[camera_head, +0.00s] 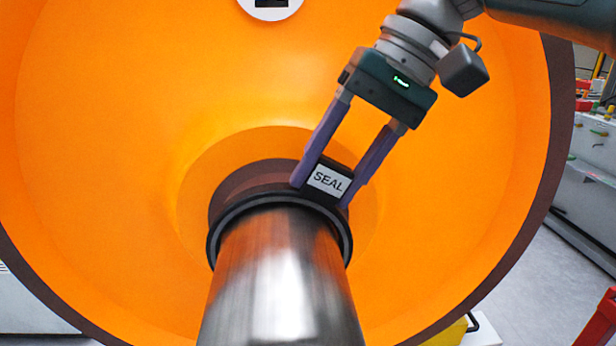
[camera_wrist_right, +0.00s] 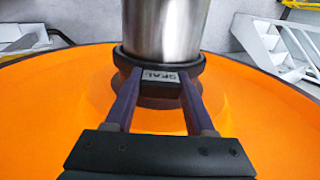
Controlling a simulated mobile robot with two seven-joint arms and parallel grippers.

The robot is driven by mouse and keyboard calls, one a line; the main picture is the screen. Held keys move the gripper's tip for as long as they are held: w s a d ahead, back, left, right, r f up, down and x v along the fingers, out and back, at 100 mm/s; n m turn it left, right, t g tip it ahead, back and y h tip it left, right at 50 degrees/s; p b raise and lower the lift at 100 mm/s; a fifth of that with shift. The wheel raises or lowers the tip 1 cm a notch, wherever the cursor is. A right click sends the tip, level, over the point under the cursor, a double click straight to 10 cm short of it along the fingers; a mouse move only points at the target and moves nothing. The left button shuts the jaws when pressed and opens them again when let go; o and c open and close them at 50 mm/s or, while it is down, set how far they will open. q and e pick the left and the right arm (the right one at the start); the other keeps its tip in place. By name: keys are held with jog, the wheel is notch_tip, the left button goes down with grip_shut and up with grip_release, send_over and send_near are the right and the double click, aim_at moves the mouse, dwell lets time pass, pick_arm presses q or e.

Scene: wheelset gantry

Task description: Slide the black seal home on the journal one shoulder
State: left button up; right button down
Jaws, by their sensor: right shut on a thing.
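The black seal (camera_head: 214,235) is a ring around the shiny steel journal (camera_head: 280,285), near the journal's inner end by the wheel. Its block with a white "SEAL" label (camera_head: 327,180) stands up on the upper right of the ring. My right gripper (camera_head: 325,192) is shut on this block, one purple finger on each side. The right wrist view also shows the labelled block (camera_wrist_right: 160,75) between the fingers. A dark brown shoulder (camera_head: 232,190) shows just behind the ring; I cannot tell whether the ring touches it. My left gripper is not in view.
The large orange wheel (camera_head: 100,130) fills the space behind the journal, with a dark rim. A white round plate with a dark centre (camera_head: 270,8) is at the top. Grey cabinets (camera_head: 592,185) stand at the right, beyond open floor. White stair-like frames (camera_wrist_right: 285,50) show in the right wrist view.

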jog(key=shift+w+b, duration=0.15)
jog(key=shift+b, duration=0.15)
jog(key=shift+c, duration=0.8)
grip_release()
jog(key=v, duration=1)
